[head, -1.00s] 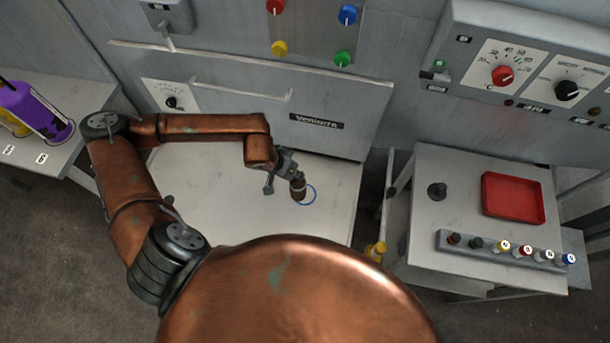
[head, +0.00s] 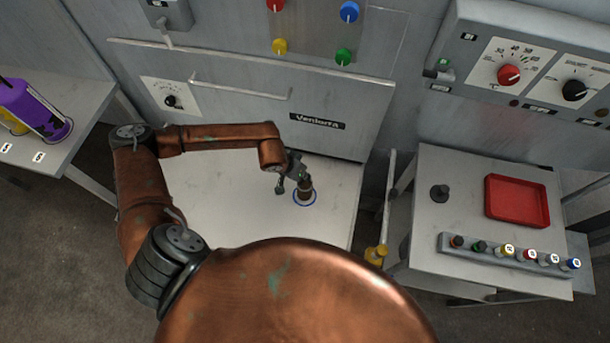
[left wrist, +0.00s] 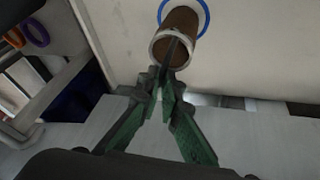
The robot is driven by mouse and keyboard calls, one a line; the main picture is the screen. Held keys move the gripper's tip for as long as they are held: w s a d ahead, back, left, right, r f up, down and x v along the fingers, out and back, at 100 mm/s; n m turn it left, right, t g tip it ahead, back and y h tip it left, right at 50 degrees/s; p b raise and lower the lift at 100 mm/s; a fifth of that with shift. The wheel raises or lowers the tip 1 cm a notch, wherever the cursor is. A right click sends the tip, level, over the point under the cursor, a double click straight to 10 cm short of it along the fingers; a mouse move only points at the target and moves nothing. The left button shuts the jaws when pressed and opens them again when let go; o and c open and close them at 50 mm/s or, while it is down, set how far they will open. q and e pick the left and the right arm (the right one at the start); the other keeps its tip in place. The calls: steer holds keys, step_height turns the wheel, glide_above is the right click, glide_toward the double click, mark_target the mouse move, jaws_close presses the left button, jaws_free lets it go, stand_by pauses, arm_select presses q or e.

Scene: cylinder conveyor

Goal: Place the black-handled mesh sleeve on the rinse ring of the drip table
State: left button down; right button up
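The mesh sleeve (head: 305,195) is a short brown tube with a pale rim. It stands roughly upright inside the blue rinse ring (head: 315,200) on the pale drip table (head: 225,205). In the left wrist view the sleeve (left wrist: 179,25) shows its open end, with a dark strip, likely the handle, running to my fingertips. The ring (left wrist: 206,18) curves around its far end. I cannot tell whether its base touches the table. My left gripper (head: 300,181) is above the sleeve, its green fingers (left wrist: 168,82) closed together on the dark strip. My right gripper is not in view.
A side table at the right holds a red tray (head: 517,202), a dark round piece (head: 439,193) and a rack (head: 500,256) of several coloured-top bottles. A purple canister (head: 40,107) stands at far left. A grey panel rises behind the drip table, which is otherwise clear.

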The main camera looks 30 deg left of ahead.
arm_select(q)
steer(key=shift+f, duration=0.15)
steer(key=c, duration=2.2)
jaws_free()
steer(key=shift+o, duration=0.2)
steer(key=shift+r, duration=0.4)
steer(key=p+v, duration=0.1)
steer(key=v, duration=1)
steer(key=shift+s+r+p, duration=0.25)
steer(key=shift+p, duration=0.15)
